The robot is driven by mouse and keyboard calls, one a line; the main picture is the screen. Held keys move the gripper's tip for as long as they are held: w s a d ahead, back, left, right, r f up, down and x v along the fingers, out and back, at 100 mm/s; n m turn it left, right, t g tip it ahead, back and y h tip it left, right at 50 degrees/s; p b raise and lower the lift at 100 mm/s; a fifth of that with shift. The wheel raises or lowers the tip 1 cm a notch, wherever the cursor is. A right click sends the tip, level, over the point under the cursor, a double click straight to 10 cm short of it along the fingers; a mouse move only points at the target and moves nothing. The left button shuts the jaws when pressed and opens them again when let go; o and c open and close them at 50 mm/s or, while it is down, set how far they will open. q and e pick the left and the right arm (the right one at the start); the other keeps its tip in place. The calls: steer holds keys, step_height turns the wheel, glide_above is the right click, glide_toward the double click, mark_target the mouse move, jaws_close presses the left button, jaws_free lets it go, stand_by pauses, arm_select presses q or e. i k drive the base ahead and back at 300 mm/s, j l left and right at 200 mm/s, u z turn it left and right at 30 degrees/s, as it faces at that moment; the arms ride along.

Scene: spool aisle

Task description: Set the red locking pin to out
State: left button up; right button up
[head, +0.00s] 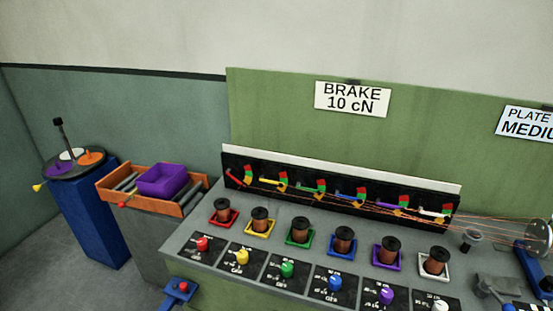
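A small red knob (183,286) sits on a blue fitting at the front left corner of the bench. A small red tip (123,204) also shows at the front edge of the wooden tray. I cannot tell which of these is the red locking pin, nor whether it is in or out. A red dial knob (201,244) stands on a black plate below the spool in the red holder.
The sloped grey bench (190,228) carries several copper spools and coloured knobs. Thin wires run right towards a glass-like disc (538,236). A wooden tray (187,209) holds a purple bin (162,180). A blue pedestal (93,220) stands left. Floor is clear at bottom left.

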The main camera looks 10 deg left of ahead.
mark_target(184, 287)
steer(key=u, duration=1.35)
